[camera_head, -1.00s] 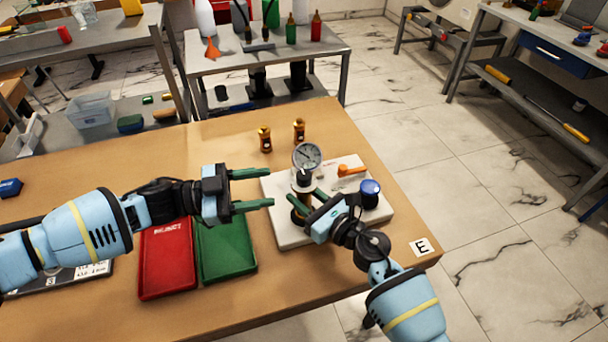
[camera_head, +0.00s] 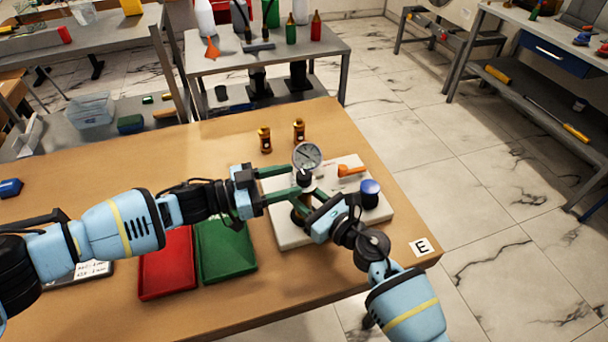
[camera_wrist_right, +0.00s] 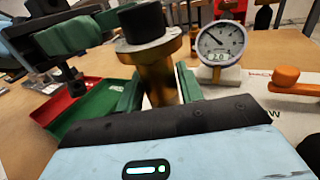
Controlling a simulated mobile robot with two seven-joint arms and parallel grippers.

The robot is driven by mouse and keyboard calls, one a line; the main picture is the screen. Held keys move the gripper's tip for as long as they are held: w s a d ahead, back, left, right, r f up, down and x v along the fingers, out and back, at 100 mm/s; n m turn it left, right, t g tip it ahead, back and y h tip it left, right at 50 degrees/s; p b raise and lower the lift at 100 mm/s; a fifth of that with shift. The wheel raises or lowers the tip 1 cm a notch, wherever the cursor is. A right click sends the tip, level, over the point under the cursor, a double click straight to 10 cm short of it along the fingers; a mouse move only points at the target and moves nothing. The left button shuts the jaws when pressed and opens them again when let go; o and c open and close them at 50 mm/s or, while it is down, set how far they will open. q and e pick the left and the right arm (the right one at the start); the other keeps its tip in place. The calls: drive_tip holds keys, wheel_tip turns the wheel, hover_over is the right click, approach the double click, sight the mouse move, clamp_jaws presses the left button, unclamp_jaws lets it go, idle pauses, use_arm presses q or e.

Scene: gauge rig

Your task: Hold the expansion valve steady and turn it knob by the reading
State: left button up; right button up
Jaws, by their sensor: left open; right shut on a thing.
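The expansion valve has a brass body (camera_wrist_right: 158,72) and a black knob (camera_wrist_right: 144,24) on top, and stands upright on the pale rig plate (camera_head: 290,237). My right gripper (camera_wrist_right: 160,92) is shut on the brass body, one green finger on each side. The knob also shows in the head view (camera_head: 304,181). My left gripper (camera_head: 292,181) is open at knob height, its fingertips beside the knob; I cannot tell if they touch it. The round dial gauge (camera_head: 307,156) stands behind the valve. In the right wrist view the gauge (camera_wrist_right: 221,42) faces me, its digits too small to read surely.
An orange lever (camera_head: 352,170) and a blue-topped knob (camera_head: 370,190) sit on the plate's right side. Two brass fittings, one left (camera_head: 265,140) and one right (camera_head: 299,130), stand behind. A red tray (camera_head: 166,265) and a green tray (camera_head: 226,250) lie left of the plate.

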sight(304, 175)
use_arm(q)
drive_tip(key=shift+x, duration=2.25)
drive_tip(key=c, duration=1)
drive_tip(key=shift+o, duration=0.2)
